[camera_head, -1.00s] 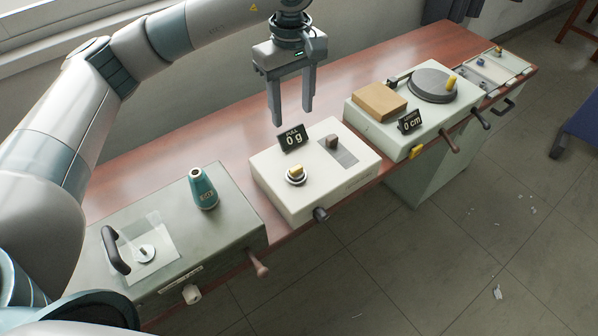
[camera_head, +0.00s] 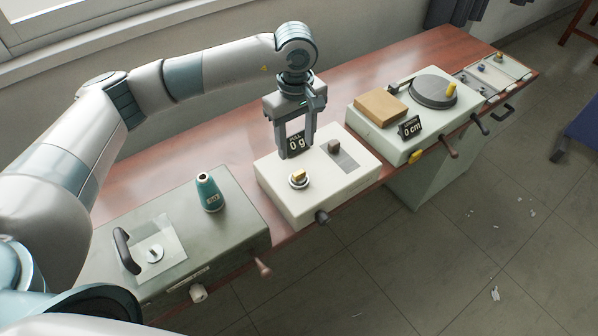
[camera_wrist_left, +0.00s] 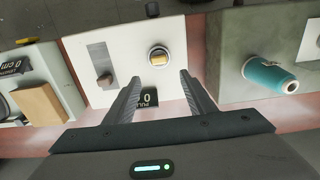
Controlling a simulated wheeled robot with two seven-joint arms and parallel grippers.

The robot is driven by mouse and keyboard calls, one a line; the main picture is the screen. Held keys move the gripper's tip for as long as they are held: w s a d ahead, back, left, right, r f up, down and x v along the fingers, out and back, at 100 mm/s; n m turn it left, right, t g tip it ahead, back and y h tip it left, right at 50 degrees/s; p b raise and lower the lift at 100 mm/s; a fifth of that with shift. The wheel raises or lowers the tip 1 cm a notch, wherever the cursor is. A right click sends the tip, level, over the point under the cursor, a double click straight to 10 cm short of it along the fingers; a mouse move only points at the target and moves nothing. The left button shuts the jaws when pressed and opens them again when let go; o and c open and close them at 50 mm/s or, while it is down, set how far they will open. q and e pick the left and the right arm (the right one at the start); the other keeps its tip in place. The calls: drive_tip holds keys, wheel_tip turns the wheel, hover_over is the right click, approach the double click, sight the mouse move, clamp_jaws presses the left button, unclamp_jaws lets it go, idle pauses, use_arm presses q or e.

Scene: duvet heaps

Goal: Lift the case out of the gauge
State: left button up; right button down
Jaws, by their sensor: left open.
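My left gripper (camera_head: 294,152) points down, open and empty, at the back edge of the white gauge box (camera_head: 322,178). Its fingers straddle the small black "0 g" sign (camera_head: 295,142). In the left wrist view the fingers (camera_wrist_left: 160,82) are apart, with the sign between and beyond them. The box top has a round metal fitting holding a small yellow piece (camera_head: 299,175), and a grey slot strip with a dark brown block (camera_head: 334,147). I cannot tell which piece is the case. My right gripper is not in view.
A grey-green box (camera_head: 225,240) with a teal cone (camera_head: 209,192) and black handle (camera_head: 126,250) stands left. Right is a pale box (camera_head: 400,150) with a brown block (camera_head: 380,107), grey disc (camera_head: 433,88) and "0 cm" sign (camera_head: 410,128). Wooden table (camera_head: 235,140) behind is clear.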

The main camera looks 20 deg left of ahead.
sight(299, 173)
use_arm(q)
wheel_tip(299, 173, down, 4)
drive_tip(key=shift+r+p, duration=0.25)
drive_tip(key=shift+p, duration=0.35)
drive_tip(key=shift+f, duration=0.35)
drive_tip(key=shift+s+d+f+p, duration=0.2)
drive_tip(key=shift+f+p, duration=0.15)
drive_tip(key=shift+p, duration=0.3)
drive_tip(key=f, duration=0.1)
drive_tip(key=f+p, duration=0.2)
drive_tip(key=shift+s+d+f, duration=0.15)
drive_tip(key=shift+d+f, duration=0.1)
drive_tip(key=shift+f, duration=0.5)
